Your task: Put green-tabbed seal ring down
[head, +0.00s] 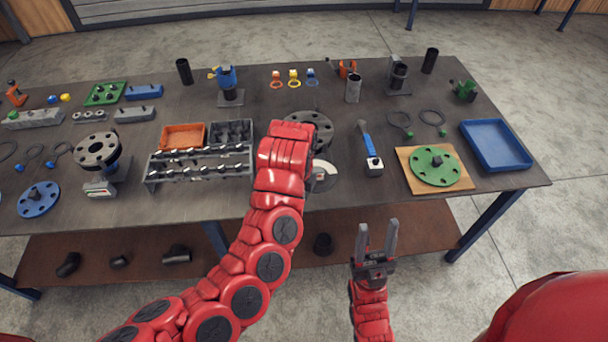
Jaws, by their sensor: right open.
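Two dark seal rings with green tabs lie flat on the table at the right, a left one (399,119) and a right one (432,117). They lie behind the green flange disc (435,166) on its wooden board. My right gripper (377,224) is open and empty in front of the table's front edge, well apart from both rings. My left arm reaches over the middle of the table. Its red wrist hides the left gripper's fingers and whatever may be at them. A grey flange (318,128) shows partly behind that wrist.
A blue tray (496,145) stands at the right edge. A blue-handled tool (369,150) lies left of the green disc. A bolt rack (200,163) and orange bin (183,136) stand left of my left arm. Bare table shows around the rings.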

